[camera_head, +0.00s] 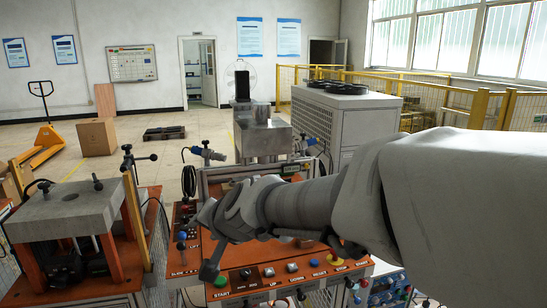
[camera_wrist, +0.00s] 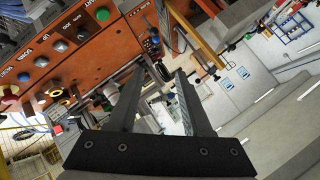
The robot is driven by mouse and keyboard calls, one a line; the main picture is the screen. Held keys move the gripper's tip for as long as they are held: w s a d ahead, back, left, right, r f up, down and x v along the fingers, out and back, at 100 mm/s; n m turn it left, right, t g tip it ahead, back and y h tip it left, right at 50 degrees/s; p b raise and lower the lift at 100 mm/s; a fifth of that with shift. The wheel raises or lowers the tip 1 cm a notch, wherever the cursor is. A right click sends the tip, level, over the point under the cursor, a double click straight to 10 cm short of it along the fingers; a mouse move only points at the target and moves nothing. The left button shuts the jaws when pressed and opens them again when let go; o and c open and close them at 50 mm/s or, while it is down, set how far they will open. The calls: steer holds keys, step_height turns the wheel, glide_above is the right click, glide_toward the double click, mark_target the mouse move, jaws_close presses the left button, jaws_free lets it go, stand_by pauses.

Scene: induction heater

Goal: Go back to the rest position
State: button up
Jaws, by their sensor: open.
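My gripper shows in the wrist view (camera_wrist: 160,100), with its two dark fingers spread apart and nothing between them. In the head view my arm, in a grey cover, reaches in from the right across the front of the machine. Its end is low at the left, near the orange control panel (camera_head: 262,281) with its row of buttons and knobs. The same panel (camera_wrist: 110,45) fills the upper left of the wrist view. The fingertips are hard to make out in the head view.
A press-like bench with a grey top (camera_head: 75,207) stands at the left. A large white cabinet (camera_head: 345,125) is behind my arm. A yellow pallet jack (camera_head: 42,148) and a cardboard box (camera_head: 96,137) stand farther back. Open floor lies behind the machines at left.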

steer(key=s+d+n+g+h+p, duration=0.1)
steer(key=s+d+h, duration=0.2)
steer(key=s+d, duration=0.7)
steer(key=s+d+n+g+h+p, duration=0.1)
steer(key=s+d+g+h, duration=0.1)
steer(key=s+d, duration=0.8)
steer(key=d+h, duration=0.1)
steer(key=d, duration=0.6)
steer(key=shift+f+n, duration=0.2)
steer(key=shift+n, duration=0.1)
